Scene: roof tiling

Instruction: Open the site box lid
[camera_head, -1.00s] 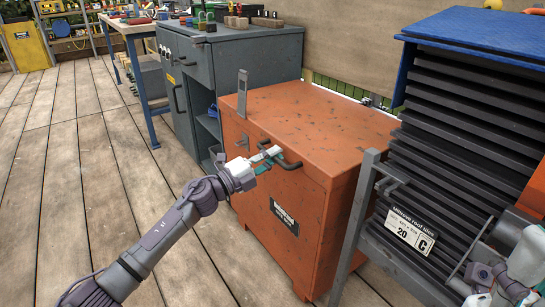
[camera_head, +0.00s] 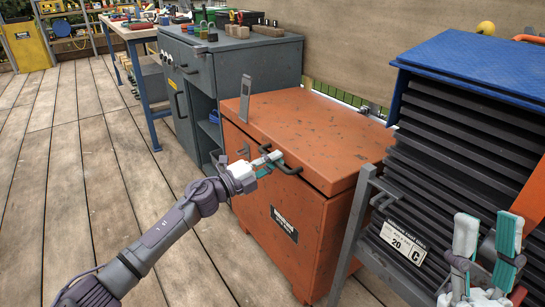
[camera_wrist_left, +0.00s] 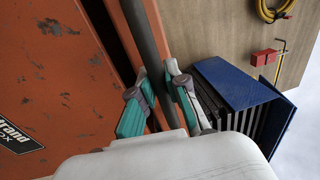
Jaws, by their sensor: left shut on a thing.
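The orange site box (camera_head: 270,210) stands in the middle of the head view. A grey hasp strap (camera_head: 245,98) stands up at the lid's left front. My left gripper (camera_head: 272,160) is shut on the dark bar handle (camera_head: 290,168) at the lid's front edge. In the left wrist view the handle (camera_wrist_left: 146,40) runs between the two teal-padded fingers (camera_wrist_left: 158,95). My right gripper (camera_head: 487,240) is open and empty, fingers up, in front of the tile stack.
A dark tile stack (camera_head: 455,140) under a blue cover (camera_head: 475,65) stands close to the box's right, with a grey rack post (camera_head: 350,232) between. A grey cabinet (camera_head: 250,60) is close behind left. The plank floor (camera_head: 75,180) at left is clear.

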